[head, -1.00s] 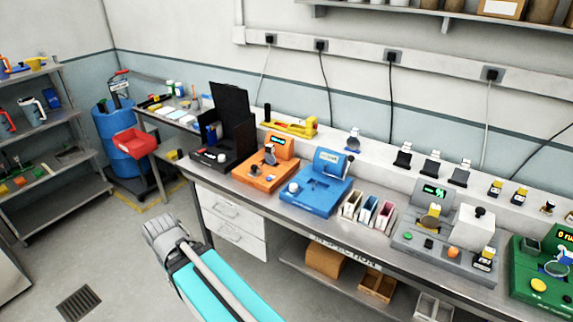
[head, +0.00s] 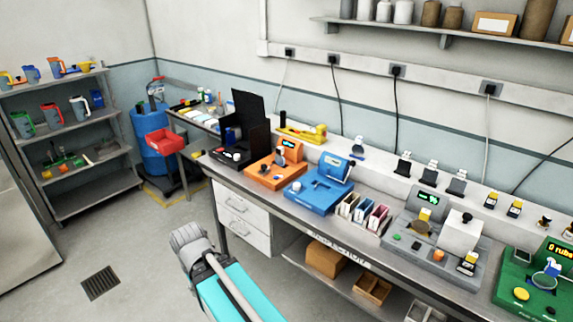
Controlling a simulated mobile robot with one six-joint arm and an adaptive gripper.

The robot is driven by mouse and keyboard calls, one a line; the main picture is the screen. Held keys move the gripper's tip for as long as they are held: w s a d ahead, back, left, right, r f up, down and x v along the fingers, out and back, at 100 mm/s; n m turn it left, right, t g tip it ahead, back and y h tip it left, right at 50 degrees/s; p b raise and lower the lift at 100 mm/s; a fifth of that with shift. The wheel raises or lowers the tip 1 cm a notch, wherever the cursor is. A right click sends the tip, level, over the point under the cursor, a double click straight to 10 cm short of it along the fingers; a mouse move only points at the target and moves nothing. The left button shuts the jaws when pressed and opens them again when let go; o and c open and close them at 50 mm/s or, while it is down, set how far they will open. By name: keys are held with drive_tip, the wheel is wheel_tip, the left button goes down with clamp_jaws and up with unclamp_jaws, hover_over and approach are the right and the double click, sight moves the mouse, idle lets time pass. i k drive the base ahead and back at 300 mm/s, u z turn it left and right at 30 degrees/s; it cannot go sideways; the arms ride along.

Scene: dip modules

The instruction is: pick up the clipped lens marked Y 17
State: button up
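No marking Y 17 is readable on any piece at this distance, so I cannot tell which clipped lens it is. Clipped pieces stand along the grey ledge behind the bench: one with a blue clip (head: 358,147), several with black clips (head: 430,172), and yellow-and-black ones (head: 492,199) farther right. A yellow-clipped piece (head: 424,215) is on the grey device, another (head: 468,262) at its front right corner. A blue-clipped lens (head: 547,273) is on the green device. My arm shows at the bottom, away from all of these; my gripper's fingers are not visible.
The bench carries a black box (head: 229,152), an orange device (head: 267,177), a blue device (head: 309,197), small coloured bins (head: 362,212), the grey device (head: 404,237) and the green device (head: 512,290). A shelf rack (head: 85,138) stands left. The floor between is open.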

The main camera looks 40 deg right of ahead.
sight(281, 160)
drive_tip(key=z, duration=0.4)
drive_tip(key=i, duration=1.5)
drive_tip(key=u, duration=0.05)
